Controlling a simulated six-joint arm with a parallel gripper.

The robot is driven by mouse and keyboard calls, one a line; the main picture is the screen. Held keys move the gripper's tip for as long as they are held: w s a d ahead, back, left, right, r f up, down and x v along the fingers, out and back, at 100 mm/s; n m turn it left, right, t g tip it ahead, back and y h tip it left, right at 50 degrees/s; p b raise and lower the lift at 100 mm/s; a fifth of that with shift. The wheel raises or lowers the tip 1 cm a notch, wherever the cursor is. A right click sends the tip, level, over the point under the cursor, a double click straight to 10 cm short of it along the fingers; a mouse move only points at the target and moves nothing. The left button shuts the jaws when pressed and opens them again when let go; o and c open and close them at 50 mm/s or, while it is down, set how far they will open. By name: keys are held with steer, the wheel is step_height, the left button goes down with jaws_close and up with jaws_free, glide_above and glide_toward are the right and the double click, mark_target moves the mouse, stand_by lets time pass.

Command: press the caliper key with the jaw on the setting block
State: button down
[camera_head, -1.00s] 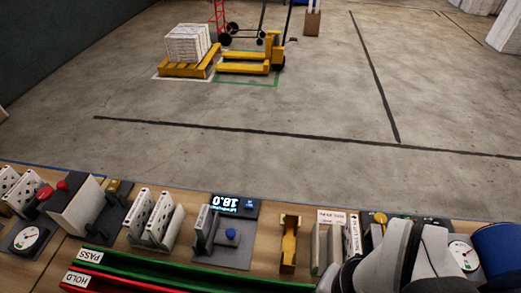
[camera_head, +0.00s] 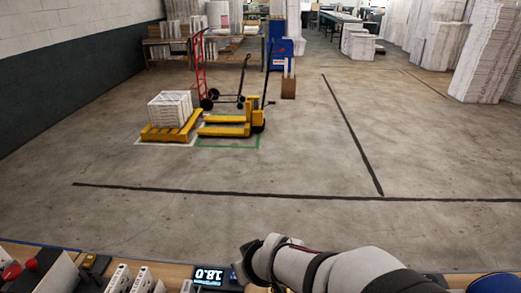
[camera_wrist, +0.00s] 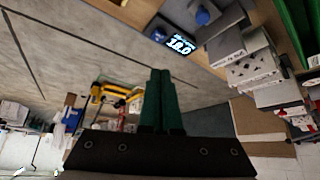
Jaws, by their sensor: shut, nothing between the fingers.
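The gauge display (camera_head: 208,277), reading 18.0, stands on the bench at the bottom of the head view. The wrist view shows the display (camera_wrist: 180,43), the blue key (camera_wrist: 158,36), and a round blue knob (camera_wrist: 202,17) on the grey base. My gripper (camera_wrist: 161,72) has its two green fingers together and empty. Its tips appear below the display in the wrist picture, apart from the key. In the head view, I cannot make out the fingers. I cannot identify the jaw or setting block clearly.
White boxes (camera_wrist: 250,68) stand close by the gauge in the wrist view. White dotted plates (camera_head: 130,280) stand left of it in the head view. A yellow pallet jack (camera_head: 232,122) and a loaded pallet (camera_head: 172,127) are far off on the floor.

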steer(key=w+a+f+n+t+h, duration=0.1)
steer(key=w+a+f+n+t, duration=0.2)
steer(key=w, duration=0.4)
steer(key=shift+w+a+f+n, duration=0.35)
steer(key=shift+a+f+n, duration=0.25)
steer(key=shift+f+n, duration=0.4)
steer(key=shift+r, duration=0.15)
steer(key=shift+f, duration=4.4)
steer(key=shift+f, duration=0.15)
steer(key=shift+f, duration=0.25)
steer(key=shift+f+h, duration=0.3)
steer(key=shift+f, duration=0.25)
steer(key=shift+r, duration=0.95)
